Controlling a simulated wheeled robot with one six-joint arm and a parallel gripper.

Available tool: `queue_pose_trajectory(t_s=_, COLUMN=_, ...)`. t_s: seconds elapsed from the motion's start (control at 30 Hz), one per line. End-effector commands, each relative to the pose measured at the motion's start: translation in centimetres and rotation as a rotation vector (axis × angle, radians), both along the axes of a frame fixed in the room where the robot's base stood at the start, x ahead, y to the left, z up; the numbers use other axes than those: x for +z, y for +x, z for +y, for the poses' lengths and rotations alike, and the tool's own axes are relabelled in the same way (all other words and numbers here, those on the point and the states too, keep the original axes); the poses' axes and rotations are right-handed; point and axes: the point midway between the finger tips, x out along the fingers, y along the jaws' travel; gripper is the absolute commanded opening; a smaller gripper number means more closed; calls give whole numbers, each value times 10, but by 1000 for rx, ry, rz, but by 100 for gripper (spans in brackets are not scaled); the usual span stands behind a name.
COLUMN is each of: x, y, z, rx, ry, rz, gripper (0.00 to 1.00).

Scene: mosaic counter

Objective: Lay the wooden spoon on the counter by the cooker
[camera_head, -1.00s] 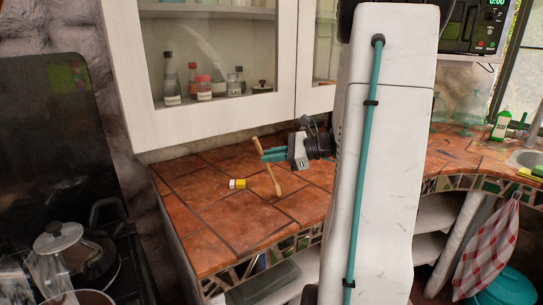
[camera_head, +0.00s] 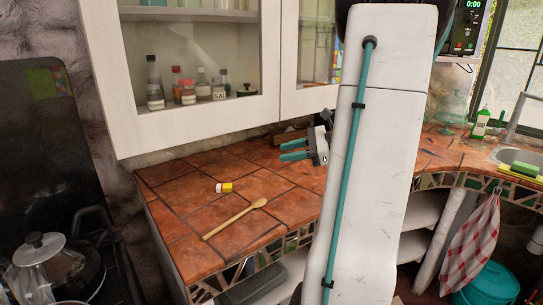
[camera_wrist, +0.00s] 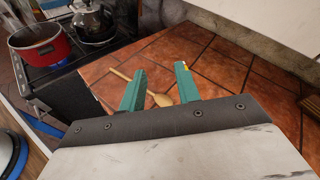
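The wooden spoon (camera_head: 235,218) lies flat on the tiled counter (camera_head: 190,215), near its front edge on the side by the cooker (camera_head: 85,265). Its bowl points up and right, its handle down and left. My gripper (camera_head: 295,150) is open and empty above the counter, to the right of the spoon and apart from it. In the wrist view my gripper (camera_wrist: 160,85) has its two green fingers spread. The spoon (camera_wrist: 160,99) shows beyond and between them, its handle partly hidden by the left finger.
A small yellow and white box (camera_head: 224,187) lies on the counter behind the spoon. A lidded pot (camera_head: 45,255) stands on the cooker, and a red pot (camera_wrist: 38,45) shows in the wrist view. A glass-fronted cabinet (camera_head: 195,120) hangs over the counter.

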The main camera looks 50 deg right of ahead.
Motion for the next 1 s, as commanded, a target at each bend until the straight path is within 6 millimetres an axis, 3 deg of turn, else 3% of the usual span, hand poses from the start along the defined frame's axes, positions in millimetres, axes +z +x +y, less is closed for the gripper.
queue_pose_trajectory(t_s=0.17, x=6, y=-16, z=-10, rx=0, ry=-1, rz=0, gripper=32)
queue_pose_trajectory(t_s=0.3, x=9, y=-11, z=9, rx=65, ry=-40, rz=18, gripper=32)
queue_pose_trajectory(t_s=0.37, x=11, y=-3, z=32, rx=136, ry=-85, rz=36, gripper=32)
queue_pose_trajectory(t_s=0.5, x=15, y=10, z=111, rx=391, ry=-263, rz=85, gripper=32)
queue_pose_trajectory(t_s=0.6, x=14, y=8, z=167, rx=595, ry=-416, rz=108, gripper=32)
queue_pose_trajectory(t_s=0.8, x=8, y=-22, z=253, rx=988, ry=-741, rz=100, gripper=32)
queue_pose_trajectory(t_s=1.0, x=2, y=-64, z=303, rx=1353, ry=-1090, rz=22, gripper=32)
